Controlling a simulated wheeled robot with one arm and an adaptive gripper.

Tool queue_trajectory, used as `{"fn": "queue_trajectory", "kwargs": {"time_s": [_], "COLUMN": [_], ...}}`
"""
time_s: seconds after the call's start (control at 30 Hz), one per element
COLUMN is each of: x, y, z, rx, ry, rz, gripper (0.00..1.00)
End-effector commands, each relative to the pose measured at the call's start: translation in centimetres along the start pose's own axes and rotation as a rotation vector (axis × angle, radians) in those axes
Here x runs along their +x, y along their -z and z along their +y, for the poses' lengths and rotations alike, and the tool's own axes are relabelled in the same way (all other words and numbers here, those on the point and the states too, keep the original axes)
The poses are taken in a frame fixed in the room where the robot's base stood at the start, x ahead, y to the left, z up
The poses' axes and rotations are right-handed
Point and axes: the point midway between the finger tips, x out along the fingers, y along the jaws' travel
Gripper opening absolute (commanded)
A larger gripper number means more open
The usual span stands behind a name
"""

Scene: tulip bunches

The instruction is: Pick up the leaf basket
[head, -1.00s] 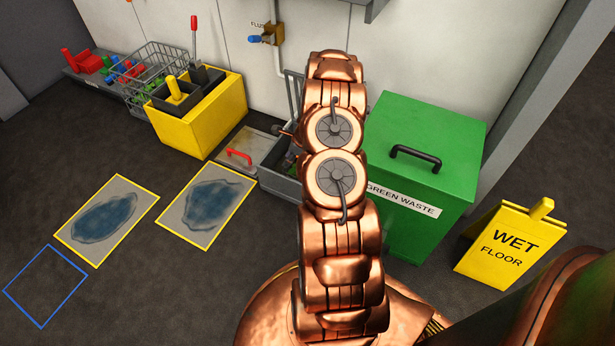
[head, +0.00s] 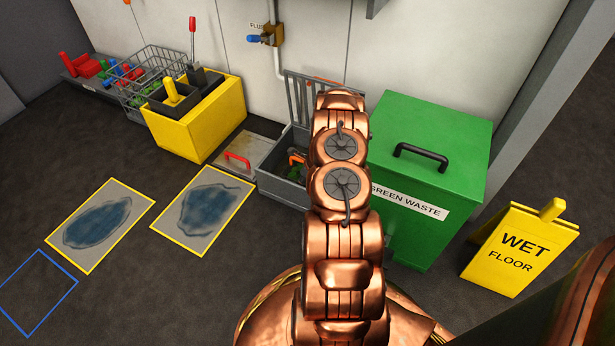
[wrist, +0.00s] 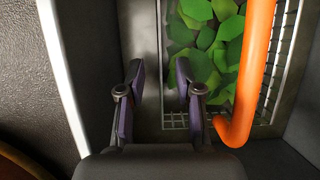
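The leaf basket (wrist: 202,47) is a wire mesh basket of green leaves with an orange handle (wrist: 256,75), seen in the wrist view. In the head view, a bit of its orange handle (head: 296,159) shows inside a grey trough, with much of it behind my arm. My gripper (wrist: 160,76) is open and empty. Its fingers point into the trough at the basket's left side. The orange handle lies to the right of both fingers, not between them. In the head view my gripper is hidden by the arm.
The grey trough (head: 279,189) has walls close around the basket. A green waste bin (head: 430,150) stands right of it, and a yellow wet-floor sign (head: 518,250) beyond. A yellow box (head: 198,128) and a wire basket (head: 150,75) stand left. Puddle mats (head: 203,210) lie on the floor.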

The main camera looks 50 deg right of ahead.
Motion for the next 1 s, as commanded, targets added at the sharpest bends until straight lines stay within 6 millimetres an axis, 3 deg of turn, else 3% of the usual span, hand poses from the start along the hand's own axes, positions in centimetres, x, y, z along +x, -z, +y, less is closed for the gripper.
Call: {"fn": "queue_trajectory", "kwargs": {"time_s": [0.23,0.5,0.83,1.0], "x": [3.3,3.5,3.5,3.5], "y": [0.2,-0.1,0.0,0.0], "z": [-0.1,-0.1,0.0,0.0], "rx": [0.0,0.0,0.0,0.0], "ry": [0.0,0.0,0.0,0.0], "rz": [0.0,-0.001,-0.001,0.0], "gripper": [0.34,0.34,0.01,0.0]}}
